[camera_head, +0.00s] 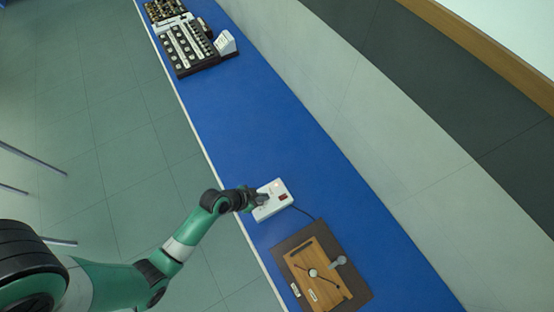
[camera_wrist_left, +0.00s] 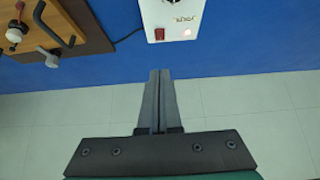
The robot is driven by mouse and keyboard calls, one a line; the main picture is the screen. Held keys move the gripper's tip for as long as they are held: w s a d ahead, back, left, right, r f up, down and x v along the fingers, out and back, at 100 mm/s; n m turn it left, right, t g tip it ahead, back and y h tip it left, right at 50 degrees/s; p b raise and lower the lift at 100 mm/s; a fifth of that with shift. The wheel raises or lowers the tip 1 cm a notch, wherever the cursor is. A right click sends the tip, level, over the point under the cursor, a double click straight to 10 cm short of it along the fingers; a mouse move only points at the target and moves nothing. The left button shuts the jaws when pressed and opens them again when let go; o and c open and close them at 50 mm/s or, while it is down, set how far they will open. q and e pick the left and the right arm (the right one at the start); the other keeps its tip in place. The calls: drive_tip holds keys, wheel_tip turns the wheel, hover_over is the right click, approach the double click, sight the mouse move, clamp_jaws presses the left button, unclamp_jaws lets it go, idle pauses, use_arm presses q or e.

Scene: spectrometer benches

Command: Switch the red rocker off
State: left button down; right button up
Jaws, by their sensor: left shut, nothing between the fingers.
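A white switch box (camera_head: 270,211) stands on the blue bench, and it also shows at the top of the left wrist view (camera_wrist_left: 172,14). The red rocker (camera_head: 283,197) is on its face; in the left wrist view the rocker (camera_wrist_left: 154,35) is near the box's lower left corner. A small lamp (camera_wrist_left: 187,32) beside it glows. My left gripper (camera_head: 262,198) is over the left part of the box in the head view. In the left wrist view its fingers (camera_wrist_left: 160,72) are together and empty, pointing toward the rocker with a visible gap. My right gripper is not in view.
A wooden board with a handle and knobs (camera_head: 327,262) lies on a brown mat just below the box. A dark cable (camera_head: 303,212) runs from the box toward it. Several instruments (camera_head: 188,48) stand at the bench's far end. The blue bench (camera_head: 262,125) between is clear.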

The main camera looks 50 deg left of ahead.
use_arm(q)
drive_tip(key=b, duration=0.8)
hover_over(282, 198)
drive_tip(key=s, duration=0.3)
drive_tip(key=f, duration=0.7)
drive_tip(key=shift+a+f, duration=0.15)
drive_tip(key=shift+a, duration=0.15)
drive_tip(key=shift+w+d+f, duration=0.1)
drive_tip(key=shift+w+f, duration=0.35)
drive_tip(key=shift+w, duration=0.1)
drive_tip(key=shift+s+f, duration=0.15)
drive_tip(key=shift+f, duration=0.8)
drive_tip(key=shift+s+f, duration=0.1)
drive_tip(key=shift+f, duration=0.8)
